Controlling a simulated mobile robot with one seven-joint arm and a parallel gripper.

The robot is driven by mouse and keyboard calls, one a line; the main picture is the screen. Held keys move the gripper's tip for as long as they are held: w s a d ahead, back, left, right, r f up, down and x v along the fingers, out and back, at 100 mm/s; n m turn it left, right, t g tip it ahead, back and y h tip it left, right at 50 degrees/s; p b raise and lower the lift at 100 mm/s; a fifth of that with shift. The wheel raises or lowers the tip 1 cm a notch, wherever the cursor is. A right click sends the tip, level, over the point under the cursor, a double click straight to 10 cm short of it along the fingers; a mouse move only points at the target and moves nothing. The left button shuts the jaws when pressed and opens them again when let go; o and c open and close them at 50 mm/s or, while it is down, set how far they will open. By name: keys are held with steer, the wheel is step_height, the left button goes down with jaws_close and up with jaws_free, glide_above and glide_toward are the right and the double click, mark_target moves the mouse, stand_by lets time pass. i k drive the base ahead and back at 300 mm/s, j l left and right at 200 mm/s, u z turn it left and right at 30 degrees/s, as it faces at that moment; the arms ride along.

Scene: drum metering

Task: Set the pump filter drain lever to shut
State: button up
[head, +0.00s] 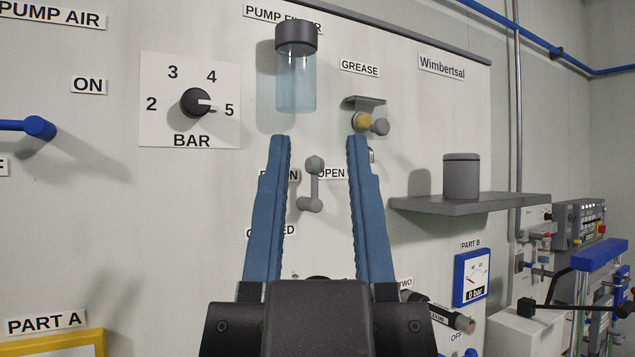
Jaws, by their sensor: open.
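The pump filter (296,80), a clear bluish cylinder with a dark cap, hangs on the panel under its partly covered label. Below it is a small grey lever (313,183) with rounded ends, standing nearly upright; I take it for the drain lever. A label left of it (294,176) is mostly hidden and ends in N. A lower label (288,231) is partly hidden and ends in ED. My gripper (318,142) is open, its blue fingers pointing at the panel. The lever shows between the fingers, apparently untouched; the depth gap is unclear.
A grease fitting (363,122) with a small hood is right of the fingers. A shelf (480,204) bearing a grey canister (461,176) juts out at right. A BAR dial (195,102) and blue handle (38,128) are at left. Equipment stands at far right.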

mark_target(315, 165)
steer(key=i+l+u, duration=0.25)
steer(key=u, duration=0.25)
steer(key=i+l+u, duration=0.15)
steer(key=l+u, duration=0.3)
steer(key=l, duration=0.1)
